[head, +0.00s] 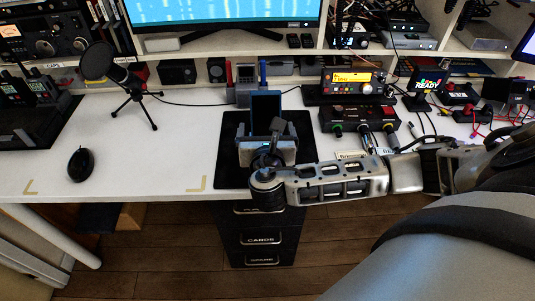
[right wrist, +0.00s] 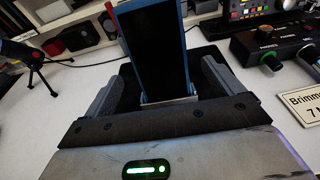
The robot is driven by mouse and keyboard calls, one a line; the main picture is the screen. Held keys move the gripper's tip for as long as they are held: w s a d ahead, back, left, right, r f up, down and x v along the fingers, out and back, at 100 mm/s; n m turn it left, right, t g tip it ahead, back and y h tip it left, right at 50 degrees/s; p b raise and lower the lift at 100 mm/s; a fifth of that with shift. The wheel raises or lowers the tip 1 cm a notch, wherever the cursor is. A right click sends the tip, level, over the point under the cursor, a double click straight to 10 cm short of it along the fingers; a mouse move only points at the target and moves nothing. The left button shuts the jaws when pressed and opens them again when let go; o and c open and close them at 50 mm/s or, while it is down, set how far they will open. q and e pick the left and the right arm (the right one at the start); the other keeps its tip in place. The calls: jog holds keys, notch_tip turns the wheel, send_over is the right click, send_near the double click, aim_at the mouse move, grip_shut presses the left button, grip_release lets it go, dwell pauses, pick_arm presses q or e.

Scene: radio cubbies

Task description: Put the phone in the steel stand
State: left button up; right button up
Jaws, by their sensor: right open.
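The phone (head: 265,104) is a dark slab with a blue edge. It stands upright, leaning back, on the black mat; it also shows in the right wrist view (right wrist: 155,50). A pale metal lip of the steel stand (right wrist: 168,99) shows at its lower end, and the phone appears to rest in it; the rest of the stand is hidden. My right gripper (head: 266,129) is open, with one finger on each side of the phone's lower part and gaps between; it also shows in the right wrist view (right wrist: 160,88). My left gripper is not in view.
The black mat (head: 228,168) lies at the desk's front edge. A radio box with knobs (head: 358,117) stands right of it. A microphone on a tripod (head: 133,105) and a mouse (head: 80,164) are at left. The white desk between mouse and mat is clear.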

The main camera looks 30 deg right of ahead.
jog(key=v, duration=1.4)
jog(key=shift+r+p, duration=0.15)
jog(key=shift+p, duration=0.25)
